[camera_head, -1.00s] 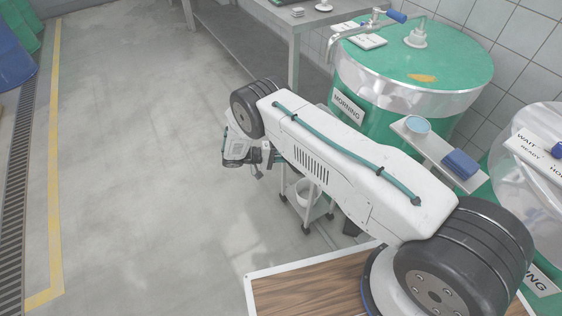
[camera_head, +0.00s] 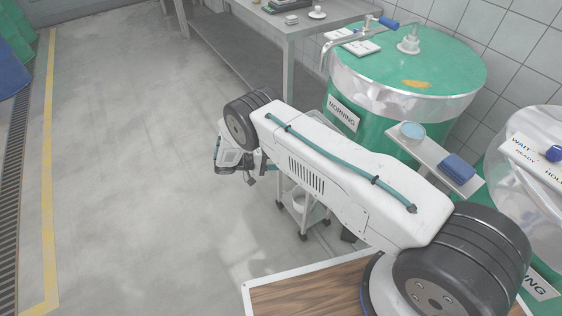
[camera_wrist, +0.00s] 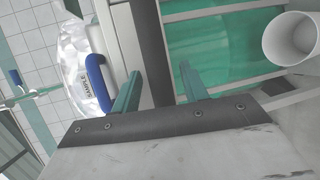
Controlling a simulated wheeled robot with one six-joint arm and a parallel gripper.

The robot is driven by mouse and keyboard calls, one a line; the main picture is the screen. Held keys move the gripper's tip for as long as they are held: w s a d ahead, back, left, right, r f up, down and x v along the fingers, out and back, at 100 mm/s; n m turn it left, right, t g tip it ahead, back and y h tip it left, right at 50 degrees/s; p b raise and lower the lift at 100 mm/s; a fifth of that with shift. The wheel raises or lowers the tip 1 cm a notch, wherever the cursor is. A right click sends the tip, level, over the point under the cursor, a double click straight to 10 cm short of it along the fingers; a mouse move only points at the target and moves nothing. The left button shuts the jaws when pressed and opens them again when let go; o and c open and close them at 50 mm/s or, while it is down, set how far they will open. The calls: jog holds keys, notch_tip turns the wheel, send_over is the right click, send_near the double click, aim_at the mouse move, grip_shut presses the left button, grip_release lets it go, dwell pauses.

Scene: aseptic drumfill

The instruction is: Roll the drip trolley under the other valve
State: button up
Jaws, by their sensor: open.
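The drip trolley (camera_head: 316,216) is a small pale frame on castors, standing on the floor below the near edge of the green drum (camera_head: 455,62) marked MORNING. My arm hides its upper part. A white bucket (camera_head: 298,199) sits in it; a white round container also shows in the wrist view (camera_wrist: 291,38). My gripper (camera_wrist: 160,74) is open, its two teal fingers apart. A dark bar (camera_wrist: 150,45) shows between them; I cannot tell whether it lies within their reach. A bent metal valve spout (camera_head: 326,57) with a blue handle (camera_head: 388,22) is on the drum.
A second drum (camera_head: 540,130), with a WAIT/READY/HOLD plate and a blue knob (camera_head: 553,153), stands at the right. A shelf with a blue dish (camera_head: 412,131) and blue block (camera_head: 457,167) is between the drums. A metal table (camera_head: 285,30) stands behind.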

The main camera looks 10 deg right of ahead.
jog(key=v, duration=0.7)
jog(key=shift+a, duration=0.2)
